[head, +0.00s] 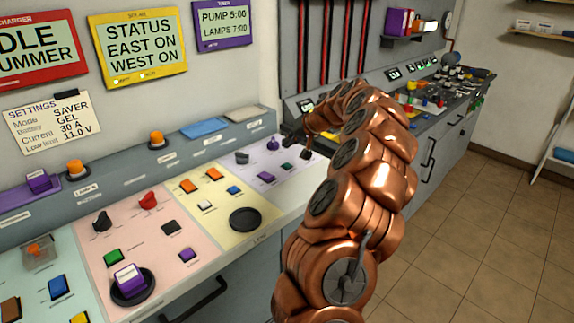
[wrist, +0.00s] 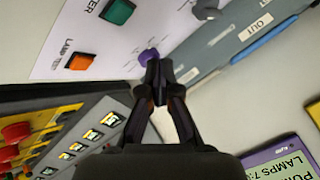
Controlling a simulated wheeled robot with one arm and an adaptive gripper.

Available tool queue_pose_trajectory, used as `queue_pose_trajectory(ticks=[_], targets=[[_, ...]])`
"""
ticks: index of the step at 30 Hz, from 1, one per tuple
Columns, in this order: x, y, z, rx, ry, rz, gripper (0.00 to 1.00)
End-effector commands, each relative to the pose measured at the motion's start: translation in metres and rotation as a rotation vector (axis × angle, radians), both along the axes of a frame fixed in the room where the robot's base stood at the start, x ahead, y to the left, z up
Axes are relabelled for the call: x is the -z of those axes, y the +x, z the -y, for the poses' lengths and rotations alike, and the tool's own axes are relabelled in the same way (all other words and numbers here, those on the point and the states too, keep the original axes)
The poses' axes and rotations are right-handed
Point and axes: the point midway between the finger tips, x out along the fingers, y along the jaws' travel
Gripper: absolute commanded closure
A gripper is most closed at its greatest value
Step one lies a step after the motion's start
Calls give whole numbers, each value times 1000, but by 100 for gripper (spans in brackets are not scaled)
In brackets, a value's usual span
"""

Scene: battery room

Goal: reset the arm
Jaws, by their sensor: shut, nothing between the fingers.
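My copper arm (head: 365,175) reaches from the lower middle of the head view, arching over the control desk. My gripper (head: 304,152) hangs over the far lilac panel (head: 262,178) of the desk. In the wrist view my gripper (wrist: 158,68) has its dark fingers together, with nothing between them. A purple knob (wrist: 148,57) shows just beyond the fingertips; I cannot tell whether they touch it. In the head view the purple knob (head: 272,144) is left of the gripper.
The lilac panel also has a green button (wrist: 119,11), an orange button (wrist: 80,62) and a black knob (head: 242,157). A yellow panel (head: 210,219) and a pink panel (head: 132,236) lie nearer. A cluttered bench (head: 470,84) stands beyond. The tiled floor (head: 475,215) at right is clear.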

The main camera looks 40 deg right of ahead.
Motion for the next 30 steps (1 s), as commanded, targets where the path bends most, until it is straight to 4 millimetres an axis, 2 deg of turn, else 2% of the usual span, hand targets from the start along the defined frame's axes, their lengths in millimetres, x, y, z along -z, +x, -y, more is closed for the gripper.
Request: queue_pose_trajectory(ticks=[19, 22, 23, 26, 29, 30], targets=[[0, 0, 0, 0, 0, 0, 100], [-2, 2, -5, -9, 2, -1, 100], [-3, 3, -10, -16, 3, -2, 100], [-13, 10, -40, -67, 11, -9, 100], [-26, 18, -89, -149, 18, -28, 100], [-32, 19, -114, -189, 20, -39, 100]])
